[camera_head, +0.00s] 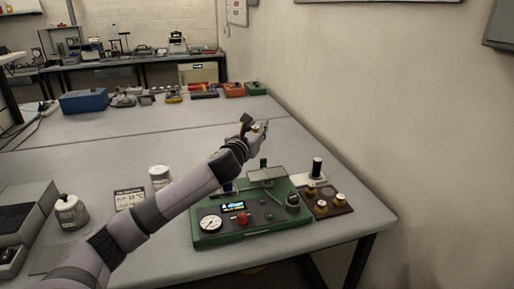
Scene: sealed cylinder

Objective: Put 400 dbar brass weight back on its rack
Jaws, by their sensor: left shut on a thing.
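My left gripper (254,127) reaches in from the left and is held above the table, behind the green device. It is shut on a small brass-coloured thing (257,126), which looks like a brass weight; any marking on it is too small to read. A brown wooden rack (336,209) lies at the right of the green device. Brass weights (321,205) and (340,198) stand on the rack. The rack is in front of and to the right of my left gripper. My right gripper is out of view.
The green device (250,232) with a gauge (210,223) and a raised plate (267,173) stands in front of the gripper. A black-topped cylinder (316,168) stands beside it. A metal pot (71,212) is at the left.

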